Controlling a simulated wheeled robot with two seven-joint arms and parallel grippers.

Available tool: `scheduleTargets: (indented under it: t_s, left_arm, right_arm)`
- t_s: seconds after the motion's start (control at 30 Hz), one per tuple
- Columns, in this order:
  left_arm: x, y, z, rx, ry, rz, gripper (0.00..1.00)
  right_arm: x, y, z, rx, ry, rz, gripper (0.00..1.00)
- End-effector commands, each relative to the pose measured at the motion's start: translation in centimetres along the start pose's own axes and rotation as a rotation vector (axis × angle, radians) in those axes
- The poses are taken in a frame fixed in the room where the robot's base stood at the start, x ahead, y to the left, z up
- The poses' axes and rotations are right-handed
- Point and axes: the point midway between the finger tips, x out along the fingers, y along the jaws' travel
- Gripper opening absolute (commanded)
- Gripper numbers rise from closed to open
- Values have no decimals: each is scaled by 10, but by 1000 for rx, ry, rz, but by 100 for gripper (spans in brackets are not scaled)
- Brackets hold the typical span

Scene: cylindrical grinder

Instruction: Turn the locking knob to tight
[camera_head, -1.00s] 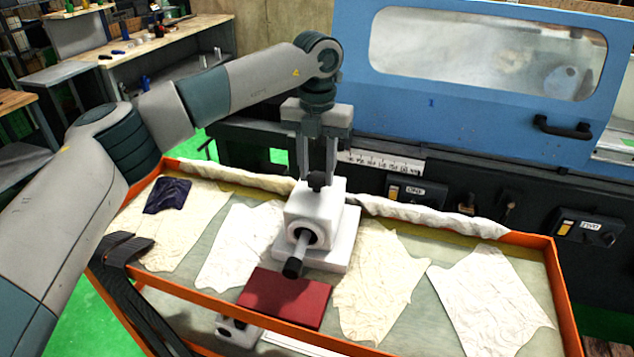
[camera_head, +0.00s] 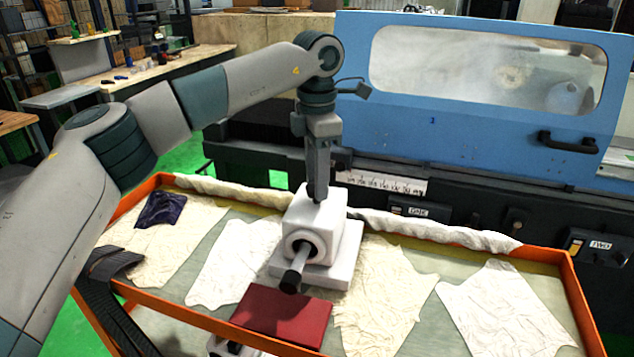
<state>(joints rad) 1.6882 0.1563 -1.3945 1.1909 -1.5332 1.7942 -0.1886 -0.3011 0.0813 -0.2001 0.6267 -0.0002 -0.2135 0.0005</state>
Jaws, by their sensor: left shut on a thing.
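My left gripper (camera_head: 318,194) points straight down onto the top of a white block-shaped fixture (camera_head: 312,222). It is shut on the small dark locking knob on top of that block. The fingers are seen edge-on and hide nearly all of the knob, so its turn angle cannot be read. A rod with a black end (camera_head: 291,281) sticks out of the round opening in the block's front. The block stands upright on its white base. My right gripper is not in view.
The fixture stands in an orange-rimmed tray (camera_head: 573,290) with several cream cloths, a purple cloth (camera_head: 160,210) and a dark red block (camera_head: 283,315). Behind is a blue machine cover (camera_head: 440,150) with a black handle (camera_head: 568,142). A workbench (camera_head: 180,62) stands at the back left.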

Motion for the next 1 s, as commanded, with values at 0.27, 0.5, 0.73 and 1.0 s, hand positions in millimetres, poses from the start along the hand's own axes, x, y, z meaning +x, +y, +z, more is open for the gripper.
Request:
scheduleTargets:
  t_s: [0.27,0.5,0.73,1.0]
  left_arm:
    - [-1,1,0,260,-1,2,12]
    - [-2,1,0,488,-2,3,12]
    - [-2,1,0,706,-2,3,12]
    - [-3,1,0,963,-2,4,12]
  right_arm:
    - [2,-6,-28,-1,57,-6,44]
    - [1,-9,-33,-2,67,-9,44]
    - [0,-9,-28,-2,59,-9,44]
    - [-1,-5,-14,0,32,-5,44]
